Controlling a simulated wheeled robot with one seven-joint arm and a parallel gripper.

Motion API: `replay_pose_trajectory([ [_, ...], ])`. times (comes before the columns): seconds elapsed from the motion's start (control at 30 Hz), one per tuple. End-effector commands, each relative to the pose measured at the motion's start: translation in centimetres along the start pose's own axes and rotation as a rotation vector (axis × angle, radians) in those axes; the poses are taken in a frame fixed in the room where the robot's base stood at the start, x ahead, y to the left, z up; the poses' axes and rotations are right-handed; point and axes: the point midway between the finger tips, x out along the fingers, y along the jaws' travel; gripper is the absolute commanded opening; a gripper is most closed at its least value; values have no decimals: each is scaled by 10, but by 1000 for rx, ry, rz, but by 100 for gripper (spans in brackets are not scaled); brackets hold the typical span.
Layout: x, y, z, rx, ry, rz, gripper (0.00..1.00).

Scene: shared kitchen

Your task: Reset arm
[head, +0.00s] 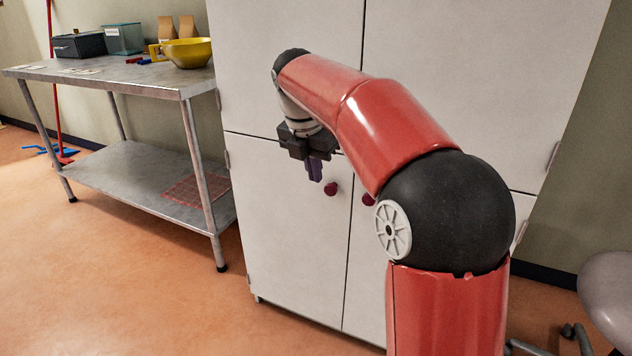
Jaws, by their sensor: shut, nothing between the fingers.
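My red and black arm reaches up from the lower right and bends over toward the left, in front of a tall white cabinet (290,215). My gripper (315,176) hangs from the arm's end and points down. Its dark fingers are shut with nothing between them. It is just left of and slightly above a dark red round knob (331,188) on the lower left door. A second such knob (368,199) is on the lower right door, partly behind my arm. I cannot tell how far the fingers are from the cabinet. The cabinet doors appear closed.
A steel table (140,80) stands left of the cabinet, bearing a yellow bowl (188,52), a black box (79,44) and a teal container (124,39). A red-handled broom (54,90) stands behind it. A grey chair (608,295) is at the right.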

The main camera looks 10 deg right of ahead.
Motion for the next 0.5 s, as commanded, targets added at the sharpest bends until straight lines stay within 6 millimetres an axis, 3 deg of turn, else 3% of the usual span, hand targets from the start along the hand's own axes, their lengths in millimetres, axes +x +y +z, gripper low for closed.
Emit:
replay_pose_trajectory([
  [0.13, -11, -9, -6, 73, -7, 10, 0],
  [0.23, -19, -28, -21, 252, -18, 34, 0],
  [0.5, -23, -114, -87, 1077, 13, 160, 0],
])
